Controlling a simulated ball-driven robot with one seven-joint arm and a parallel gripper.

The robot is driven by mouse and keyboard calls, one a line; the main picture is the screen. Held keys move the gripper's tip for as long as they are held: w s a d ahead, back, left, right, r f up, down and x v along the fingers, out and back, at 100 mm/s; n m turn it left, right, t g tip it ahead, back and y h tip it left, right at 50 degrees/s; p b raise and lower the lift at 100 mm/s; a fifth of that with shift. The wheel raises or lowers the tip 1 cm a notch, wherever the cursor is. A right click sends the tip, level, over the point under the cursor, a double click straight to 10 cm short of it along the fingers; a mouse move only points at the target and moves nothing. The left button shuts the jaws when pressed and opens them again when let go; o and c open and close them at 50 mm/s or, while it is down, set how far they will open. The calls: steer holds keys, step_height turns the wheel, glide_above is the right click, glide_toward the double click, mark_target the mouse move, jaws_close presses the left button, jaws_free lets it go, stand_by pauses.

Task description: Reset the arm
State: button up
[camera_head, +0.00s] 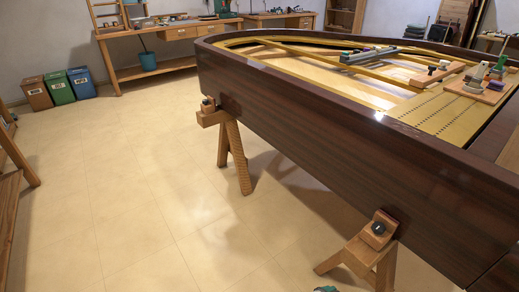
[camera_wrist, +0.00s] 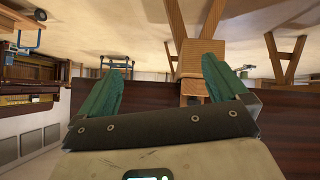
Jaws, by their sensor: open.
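My gripper (camera_wrist: 160,75) shows in the wrist view, with its two green fingers spread wide apart. Nothing is between the fingers, and they touch nothing that I can see. In the wrist view the room appears upside down, with the dark piano side (camera_wrist: 275,112) and a wooden trestle (camera_wrist: 190,60) beyond the fingers. In the head view only a small greenish tip shows at the bottom edge, probably part of my gripper (camera_head: 326,289). The rest of my arm is hidden there.
In the head view, the large dark piano body (camera_head: 330,135) rests on a near trestle (camera_head: 372,255) and a farther trestle (camera_head: 232,150) at the right. Bins (camera_head: 60,90) and a workbench (camera_head: 160,70) stand at the back. The tiled floor (camera_head: 130,190) at the left is clear.

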steer(key=s+d+f+n+g+y, duration=0.15)
steer(key=s+d+n+y, duration=0.25)
steer(key=s, duration=0.6)
steer(key=s+d+n+g+y, duration=0.2)
steer(key=s+d+n+y, duration=0.15)
steer(key=s, duration=0.75)
step_height(320, 180, up, 13)
steer(key=n+y+p, duration=0.1)
steer(key=p, duration=1.2)
steer(key=shift+a, duration=0.25)
steer(key=shift+n, duration=0.25)
steer(key=shift+c, duration=0.4)
